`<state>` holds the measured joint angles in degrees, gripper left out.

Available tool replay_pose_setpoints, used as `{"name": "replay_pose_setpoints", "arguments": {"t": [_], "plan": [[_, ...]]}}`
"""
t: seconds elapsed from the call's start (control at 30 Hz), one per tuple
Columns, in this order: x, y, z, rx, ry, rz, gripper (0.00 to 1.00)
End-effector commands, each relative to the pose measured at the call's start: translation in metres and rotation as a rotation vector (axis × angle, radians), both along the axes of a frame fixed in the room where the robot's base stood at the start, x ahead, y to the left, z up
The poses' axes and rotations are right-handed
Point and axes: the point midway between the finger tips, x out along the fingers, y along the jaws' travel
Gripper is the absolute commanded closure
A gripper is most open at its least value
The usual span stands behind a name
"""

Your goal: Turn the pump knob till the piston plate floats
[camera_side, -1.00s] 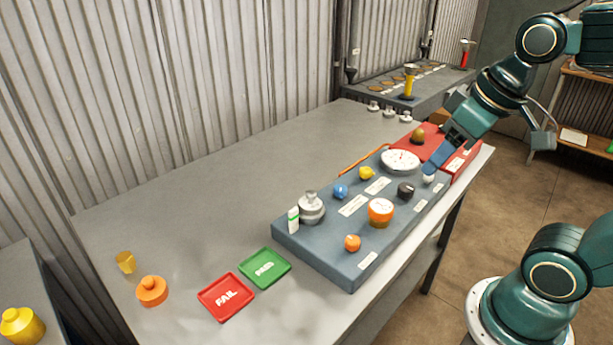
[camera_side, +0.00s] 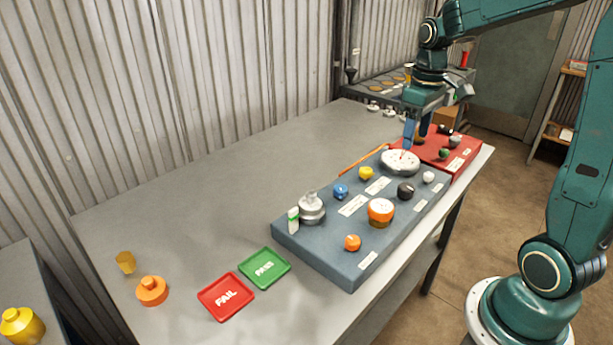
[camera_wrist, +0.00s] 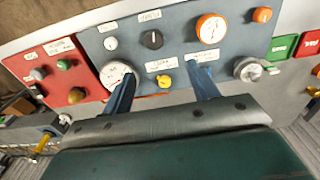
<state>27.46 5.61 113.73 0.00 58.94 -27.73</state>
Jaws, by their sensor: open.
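My gripper (camera_side: 415,143) is open and empty above the far end of the blue-grey panel (camera_side: 330,262), close to the white dial (camera_side: 400,163). In the wrist view its two blue fingers (camera_wrist: 162,74) stand wide apart, with the yellow knob (camera_wrist: 164,81) showing between them. The panel also carries a blue knob (camera_side: 340,190), a black knob (camera_side: 405,190), a white knob (camera_side: 429,177) and an orange knob (camera_side: 352,242). Which knob is the pump's is not legible.
An orange-rimmed gauge (camera_side: 381,211) rises mid-panel. A red panel (camera_side: 460,155) with small knobs adjoins the far end. Red FAIL (camera_side: 226,311) and green PASS (camera_side: 264,283) trays lie in front. An orange rod (camera_side: 358,162) lies beside the panel. The left bench is mostly clear.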

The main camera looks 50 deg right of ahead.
Motion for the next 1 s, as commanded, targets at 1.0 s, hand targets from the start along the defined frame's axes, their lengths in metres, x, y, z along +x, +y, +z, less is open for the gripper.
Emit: {"name": "replay_pose_setpoints", "arguments": {"t": [1.0], "plan": [[0.004,-0.015,-0.067,0.016,0.03,0.0,0.41]]}}
